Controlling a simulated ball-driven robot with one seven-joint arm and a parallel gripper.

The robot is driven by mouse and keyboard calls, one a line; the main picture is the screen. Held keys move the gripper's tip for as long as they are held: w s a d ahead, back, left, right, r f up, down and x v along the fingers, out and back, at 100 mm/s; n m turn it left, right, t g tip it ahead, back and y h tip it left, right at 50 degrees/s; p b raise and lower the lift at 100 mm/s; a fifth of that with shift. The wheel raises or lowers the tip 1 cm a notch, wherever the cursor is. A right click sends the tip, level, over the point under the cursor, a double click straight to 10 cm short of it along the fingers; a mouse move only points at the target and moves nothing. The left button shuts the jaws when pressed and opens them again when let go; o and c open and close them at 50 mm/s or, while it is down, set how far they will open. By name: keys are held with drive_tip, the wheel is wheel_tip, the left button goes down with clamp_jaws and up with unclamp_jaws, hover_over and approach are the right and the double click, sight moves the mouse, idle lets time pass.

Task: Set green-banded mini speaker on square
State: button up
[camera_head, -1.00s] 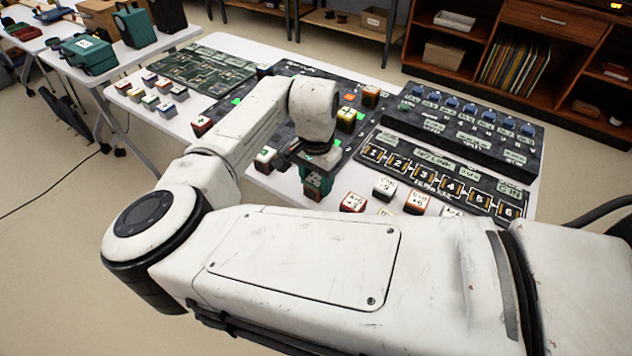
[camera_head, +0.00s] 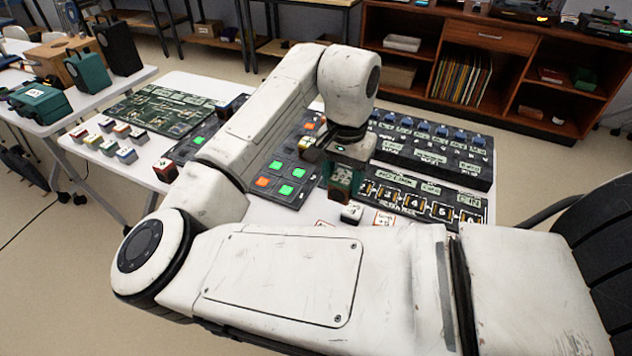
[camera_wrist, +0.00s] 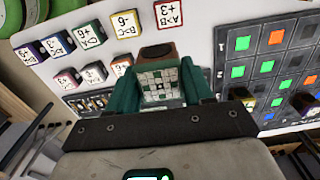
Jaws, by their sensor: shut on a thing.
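My gripper (camera_head: 345,182) hangs over the white table's near side, between the lit pad board and the numbered strip. In the wrist view, my gripper's two green fingers (camera_wrist: 160,92) are shut on a small mini speaker (camera_wrist: 160,78). The face toward the wrist camera is checked green and white, with a dark brown part beyond it. Its coloured band cannot be made out. The black pad board (camera_head: 283,180) has green and orange lit squares; it also shows at the right of the wrist view (camera_wrist: 268,75). My arm hides part of it.
Several labelled cubes (camera_wrist: 125,24) stand on the white table in the wrist view. A numbered strip (camera_head: 435,198) and a console with blue knobs (camera_head: 435,145) lie right of my gripper. A green circuit board (camera_head: 160,112) lies at left. A wooden cabinet (camera_head: 500,32) stands behind.

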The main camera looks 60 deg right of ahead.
drive_tip(key=shift+s+d+r, duration=0.3)
drive_tip(key=shift+s+r, duration=0.05)
drive_tip(key=shift+s, duration=0.35)
drive_tip(key=w+a+f+n+p, duration=0.2)
drive_tip(key=w+a+f+n, duration=0.35)
drive_tip(key=w, duration=0.25)
drive_tip(key=w+a+f+n+p, duration=0.2)
drive_tip(key=a+f+n, duration=0.4)
drive_tip(key=a, duration=0.4)
drive_tip(key=w+a+f+n+p, duration=0.2)
drive_tip(key=w+a+f+n, duration=0.2)
drive_tip(key=a+f+n, duration=0.2)
drive_tip(key=a+f, duration=0.2)
drive_tip(key=a, duration=0.2)
drive_tip(key=shift+w+f, duration=0.15)
drive_tip(key=shift+w, duration=0.2)
drive_tip(key=shift+a+n, duration=0.2)
drive_tip(key=shift+n, duration=0.05)
